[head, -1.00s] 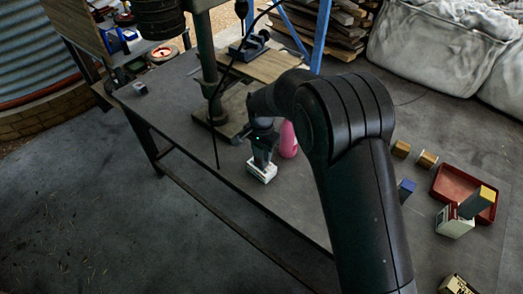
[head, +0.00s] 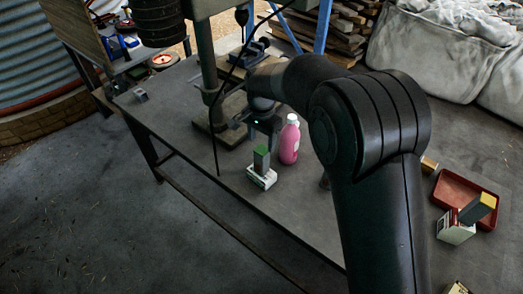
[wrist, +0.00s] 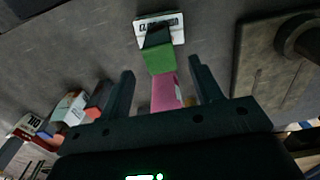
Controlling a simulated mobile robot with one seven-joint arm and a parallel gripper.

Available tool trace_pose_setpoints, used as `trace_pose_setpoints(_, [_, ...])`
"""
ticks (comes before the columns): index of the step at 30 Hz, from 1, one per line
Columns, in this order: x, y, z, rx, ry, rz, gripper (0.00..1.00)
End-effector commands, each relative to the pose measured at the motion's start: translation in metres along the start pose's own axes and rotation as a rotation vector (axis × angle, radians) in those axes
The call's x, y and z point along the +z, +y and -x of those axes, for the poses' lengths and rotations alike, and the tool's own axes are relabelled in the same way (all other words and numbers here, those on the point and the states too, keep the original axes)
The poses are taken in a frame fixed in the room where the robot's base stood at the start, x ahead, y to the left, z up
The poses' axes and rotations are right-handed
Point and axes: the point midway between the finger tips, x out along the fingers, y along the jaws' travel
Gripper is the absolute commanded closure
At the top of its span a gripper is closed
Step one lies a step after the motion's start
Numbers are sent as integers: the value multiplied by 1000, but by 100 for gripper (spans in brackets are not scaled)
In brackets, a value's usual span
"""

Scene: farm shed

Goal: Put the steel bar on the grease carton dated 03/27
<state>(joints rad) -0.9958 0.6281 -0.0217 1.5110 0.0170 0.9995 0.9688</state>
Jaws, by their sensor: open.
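A dark grey bar with a green end (head: 261,158) stands upright on a small white carton (head: 262,182) near the table's front edge. In the wrist view the green end (wrist: 159,58) faces me, with the white carton (wrist: 172,22) beyond it. The carton has dark print, too small to read surely as a date. My gripper (head: 268,122) is open and empty, behind and above the bar in the head view. In the wrist view its two fingers (wrist: 161,70) are spread, apart from the bar.
A pink bottle (head: 289,141) stands close to the right of the bar. A drill press (head: 208,75) rises behind. At the right are a red tray (head: 455,188), a yellow-ended grey bar (head: 477,208), another carton (head: 455,228) and a wooden spool (head: 428,165).

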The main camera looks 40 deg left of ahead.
Motion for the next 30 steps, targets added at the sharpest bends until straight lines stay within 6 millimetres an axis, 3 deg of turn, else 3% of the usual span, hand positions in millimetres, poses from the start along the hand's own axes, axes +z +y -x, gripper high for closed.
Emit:
trace_pose_setpoints(6, [0,0,28,0,0,0,41])
trace_pose_setpoints(16, [0,1,33,0,0,0,41])
trace_pose_setpoints(19, [-7,11,42,-7,5,-3,41])
trace_pose_setpoints(23, [-26,49,71,-32,25,-9,41])
trace_pose_setpoints(30, [-56,163,138,-86,92,-10,41])
